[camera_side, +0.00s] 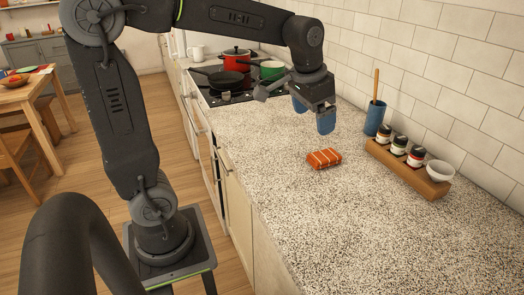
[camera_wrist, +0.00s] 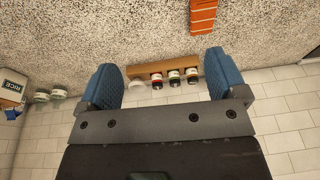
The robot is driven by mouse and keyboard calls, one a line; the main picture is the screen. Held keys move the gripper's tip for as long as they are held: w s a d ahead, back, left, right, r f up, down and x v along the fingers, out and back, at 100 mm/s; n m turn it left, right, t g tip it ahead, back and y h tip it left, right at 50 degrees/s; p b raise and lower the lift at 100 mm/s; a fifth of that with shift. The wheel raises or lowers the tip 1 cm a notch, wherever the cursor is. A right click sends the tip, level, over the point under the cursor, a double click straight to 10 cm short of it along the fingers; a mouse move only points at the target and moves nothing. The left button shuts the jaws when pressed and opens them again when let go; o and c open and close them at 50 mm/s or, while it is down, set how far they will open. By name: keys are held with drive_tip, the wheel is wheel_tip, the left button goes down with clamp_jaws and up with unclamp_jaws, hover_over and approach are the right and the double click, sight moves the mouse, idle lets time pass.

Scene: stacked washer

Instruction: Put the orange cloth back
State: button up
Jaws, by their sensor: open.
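The orange cloth (camera_side: 324,158), folded small with pale stripes, lies on the speckled countertop (camera_side: 300,215). It also shows at the top edge of the wrist view (camera_wrist: 203,16), partly cut off. My gripper (camera_side: 314,120) is open and empty, with blue fingertips. It hangs above the counter, behind the cloth in the side view and apart from it. In the wrist view the two blue fingers (camera_wrist: 160,80) are spread wide with nothing held between them.
A wooden rack (camera_side: 408,168) with several jars and a white bowl (camera_side: 440,171) stands along the tiled wall. A blue cup (camera_side: 375,118) with a wooden utensil is behind it. A stove with a red pot (camera_side: 236,62) and pans is farther back. The front counter is clear.

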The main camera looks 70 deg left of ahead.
drive_tip(key=s+d+f+t, duration=0.1)
drive_tip(key=s+d, duration=0.2)
drive_tip(key=s, duration=0.4)
drive_tip(key=s+d+f+t, duration=0.1)
drive_tip(key=s+d, duration=0.1)
drive_tip(key=s, duration=0.6)
drive_tip(key=shift+d+f+t, duration=0.3)
drive_tip(key=shift+d+t, duration=0.1)
drive_tip(key=shift+s, duration=0.1)
